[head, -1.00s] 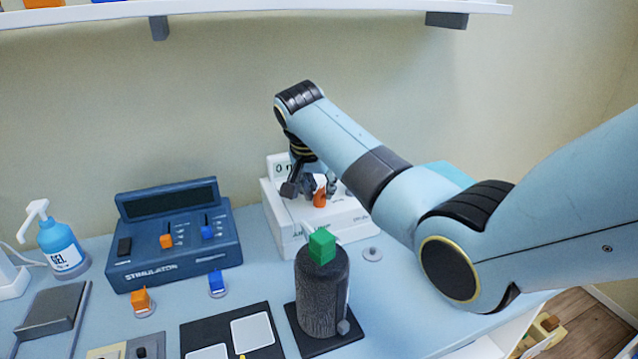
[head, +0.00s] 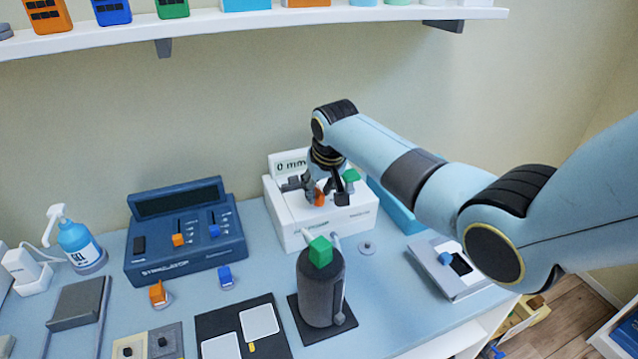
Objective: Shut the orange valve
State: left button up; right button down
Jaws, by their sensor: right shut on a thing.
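The orange valve (head: 319,198) shows as a small orange handle on the top of a white box unit (head: 298,232) with a "0 mm" display. My right gripper (head: 319,190) reaches down from the right onto this box, its dark fingers shut on the orange handle. The fingers hide much of the handle, so I cannot tell its exact angle. A green handle (head: 351,175) sits just right of the gripper on the same box. My left gripper is not in view.
A dark cylinder with a green top (head: 320,252) stands in front of the white box. A blue stimulator console (head: 187,262) is to the left, with a gel bottle (head: 78,245) beyond it. A shelf (head: 250,22) runs overhead.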

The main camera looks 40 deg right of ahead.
dwell(0.3)
jog(key=c, duration=1.4)
grip_release()
jog(key=v, duration=1.2)
jog(key=shift+d, duration=0.1)
jog(key=shift+s+f, duration=0.1)
jog(key=shift+s, duration=0.05)
